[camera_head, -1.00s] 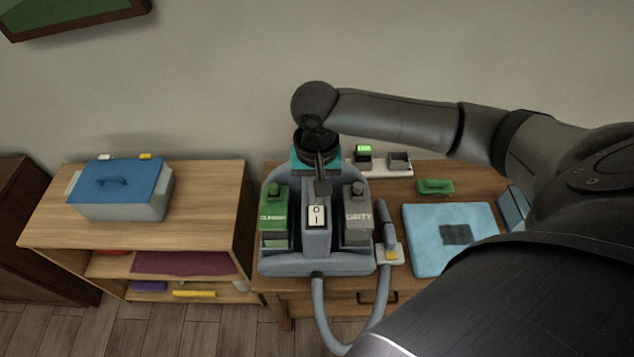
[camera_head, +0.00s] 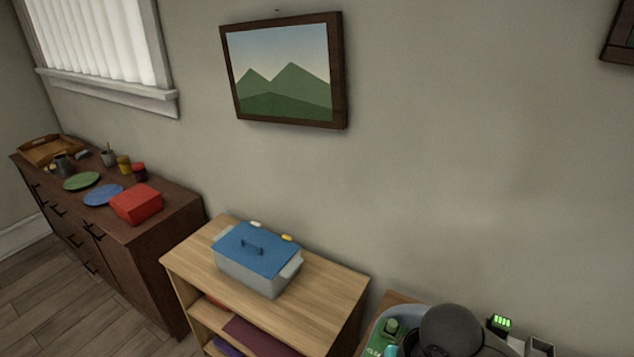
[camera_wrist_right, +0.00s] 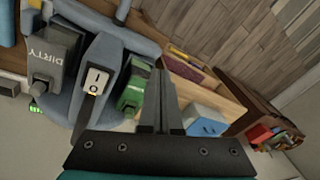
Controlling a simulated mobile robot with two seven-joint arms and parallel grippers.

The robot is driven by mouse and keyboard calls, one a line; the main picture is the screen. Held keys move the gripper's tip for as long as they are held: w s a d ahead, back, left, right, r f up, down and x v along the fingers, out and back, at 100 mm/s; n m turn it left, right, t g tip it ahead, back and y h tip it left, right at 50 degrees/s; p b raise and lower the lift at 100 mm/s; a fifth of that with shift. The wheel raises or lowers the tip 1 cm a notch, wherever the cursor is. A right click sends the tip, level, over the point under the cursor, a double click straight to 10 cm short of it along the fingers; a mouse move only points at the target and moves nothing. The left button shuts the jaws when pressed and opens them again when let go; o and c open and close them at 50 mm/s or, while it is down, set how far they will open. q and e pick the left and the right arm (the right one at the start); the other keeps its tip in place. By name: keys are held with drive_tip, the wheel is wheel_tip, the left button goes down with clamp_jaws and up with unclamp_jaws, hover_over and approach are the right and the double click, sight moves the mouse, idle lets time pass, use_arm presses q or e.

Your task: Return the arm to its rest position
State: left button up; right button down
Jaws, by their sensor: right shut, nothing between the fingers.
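In the right wrist view my right gripper (camera_wrist_right: 160,72) is shut with nothing between its fingers. It is over a blue-grey machine (camera_wrist_right: 113,52) with a 0/1 rocker switch (camera_wrist_right: 96,81), a grey tank marked DIRTY (camera_wrist_right: 52,62) and a green tank (camera_wrist_right: 133,93). In the head view only a round dark joint of my right arm shows at the bottom, in front of the machine. The gripper itself is hidden there. My left arm is in neither view.
A wooden shelf unit (camera_head: 335,285) carries a grey box with a blue lid (camera_head: 258,250). A dark cabinet (camera_head: 185,215) at left holds plates, a red box (camera_head: 136,204) and a tray (camera_head: 50,150). A picture (camera_head: 283,70) hangs on the wall. A green-lit device (camera_head: 500,323) stands right of my arm.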

drive_tip(key=s+d+n+t+h, duration=0.2)
drive_tip(key=s+d+n, duration=0.15)
drive_tip(key=s, duration=0.65)
wheel_tip(320, 180, down, 37)
drive_tip(key=s+g+b, duration=0.1)
drive_tip(key=s+b, duration=0.2)
drive_tip(key=b, duration=1)
drive_tip(key=s+d+f+b, duration=0.1)
drive_tip(key=s+f+b, duration=0.4)
drive_tip(key=f, duration=0.6)
drive_tip(key=s+d+f+g+b, duration=0.1)
drive_tip(key=s+d+f+b, duration=0.1)
drive_tip(key=s+f+b, duration=0.4)
drive_tip(key=s+f, duration=0.3)
drive_tip(key=f, duration=0.3)
drive_tip(key=shift+s+d+f+g, duration=0.15)
drive_tip(key=shift+s+d+g, duration=0.05)
drive_tip(key=shift+d+g, duration=0.1)
